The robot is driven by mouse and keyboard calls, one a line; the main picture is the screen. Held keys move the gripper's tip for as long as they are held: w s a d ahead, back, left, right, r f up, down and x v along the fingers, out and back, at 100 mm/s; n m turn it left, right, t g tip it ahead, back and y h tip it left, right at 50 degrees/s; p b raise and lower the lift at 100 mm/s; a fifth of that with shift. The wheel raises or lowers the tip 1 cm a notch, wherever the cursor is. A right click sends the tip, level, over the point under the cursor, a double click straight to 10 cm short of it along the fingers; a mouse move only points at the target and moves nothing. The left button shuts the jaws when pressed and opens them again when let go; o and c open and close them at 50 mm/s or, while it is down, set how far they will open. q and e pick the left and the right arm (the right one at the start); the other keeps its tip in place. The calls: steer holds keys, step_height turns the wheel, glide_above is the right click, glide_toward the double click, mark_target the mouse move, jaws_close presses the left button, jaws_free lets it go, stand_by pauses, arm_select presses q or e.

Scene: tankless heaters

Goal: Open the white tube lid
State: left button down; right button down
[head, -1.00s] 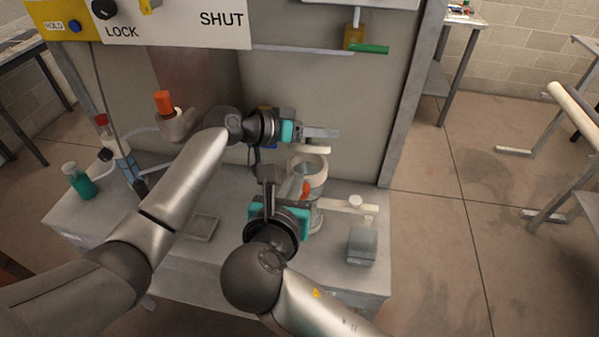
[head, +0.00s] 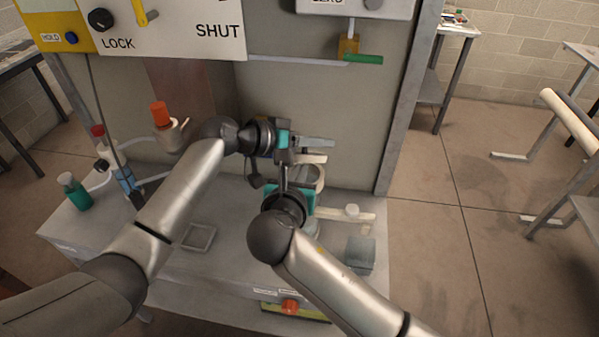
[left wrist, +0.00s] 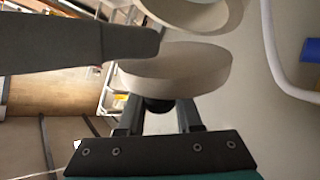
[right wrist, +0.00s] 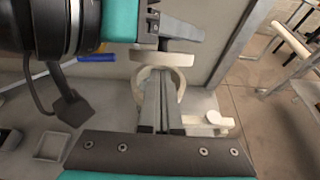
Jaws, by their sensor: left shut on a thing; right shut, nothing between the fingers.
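The white lid (left wrist: 175,72) is a thick round disc. My left gripper (left wrist: 160,112) is shut on its dark knob. The lid also shows under the left gripper (head: 316,143) in the head view (head: 312,158). The white tube's ring-shaped rim (left wrist: 205,12) shows apart from the lid, with its mouth partly visible. In the right wrist view, the lid (right wrist: 165,59) is above the tube rim (right wrist: 140,88). My right gripper (head: 284,168) is shut and empty, close to the lid and tube. Its arm hides much of the tube in the head view.
A white arm with a round cap (head: 352,211) extends right of the tube, above a grey block (head: 360,254). A shallow square tray (head: 199,237) lies left on the bench. A green bottle (head: 75,191) and an orange-capped holder (head: 161,116) stand farther left. The cabinet wall is behind.

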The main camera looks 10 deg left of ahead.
steer(key=shift+r, duration=0.1)
steer(key=shift+w+r, duration=0.45)
steer(key=shift+r, duration=0.3)
arm_select(q)
steer(key=c, duration=0.9)
jaws_free()
arm_select(e)
steer(key=shift+w, duration=0.1)
arm_select(q)
steer(key=o, duration=0.3)
arm_select(e)
steer(key=shift+f, duration=0.15)
